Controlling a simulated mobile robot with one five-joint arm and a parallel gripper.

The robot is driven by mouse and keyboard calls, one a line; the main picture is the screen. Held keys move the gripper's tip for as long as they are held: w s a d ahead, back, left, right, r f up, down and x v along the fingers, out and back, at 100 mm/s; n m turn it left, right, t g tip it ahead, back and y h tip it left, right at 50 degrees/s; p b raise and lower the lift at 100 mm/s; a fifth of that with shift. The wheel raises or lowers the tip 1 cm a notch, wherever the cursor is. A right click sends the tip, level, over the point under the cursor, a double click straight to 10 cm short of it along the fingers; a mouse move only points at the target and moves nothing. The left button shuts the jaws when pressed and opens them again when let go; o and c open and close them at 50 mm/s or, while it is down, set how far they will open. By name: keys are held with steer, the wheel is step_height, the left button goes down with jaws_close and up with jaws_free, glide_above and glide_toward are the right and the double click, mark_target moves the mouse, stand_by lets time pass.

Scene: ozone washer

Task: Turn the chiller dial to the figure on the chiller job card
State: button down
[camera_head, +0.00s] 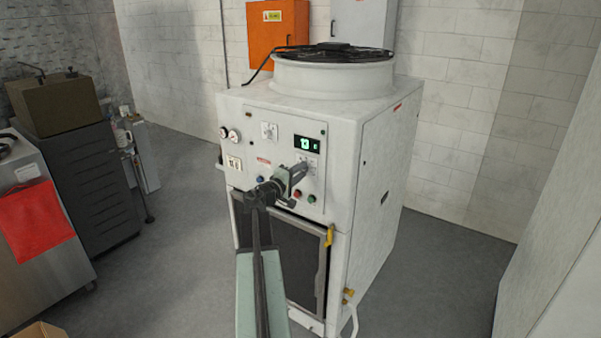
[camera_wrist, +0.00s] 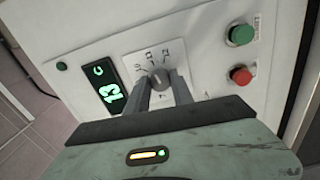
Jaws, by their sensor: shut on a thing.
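The chiller (camera_head: 345,150) is a white cabinet with a round fan on top. Its green display (camera_head: 307,143) reads what looks like 13, and the display also shows in the wrist view (camera_wrist: 111,92). The chiller dial (camera_wrist: 157,80) is a grey knob on a white scale plate beside the display. My gripper (camera_wrist: 160,92) is shut on the dial, one finger on each side; in the head view my gripper (camera_head: 297,175) reaches the front panel and hides most of the dial. The scale figures are too small to read surely. No job card can be told for certain.
A green button (camera_wrist: 241,34) and a red button (camera_wrist: 241,75) sit right of the dial in the wrist view. Grey floor (camera_head: 430,270) is clear at the right.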

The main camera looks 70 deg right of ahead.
steer(key=shift+s+f, duration=0.1)
steer(key=shift+s, duration=0.1)
stand_by(0.3)
steer(key=c, duration=1.1)
jaws_free()
steer(key=shift+w, duration=0.1)
steer(key=v, duration=0.8)
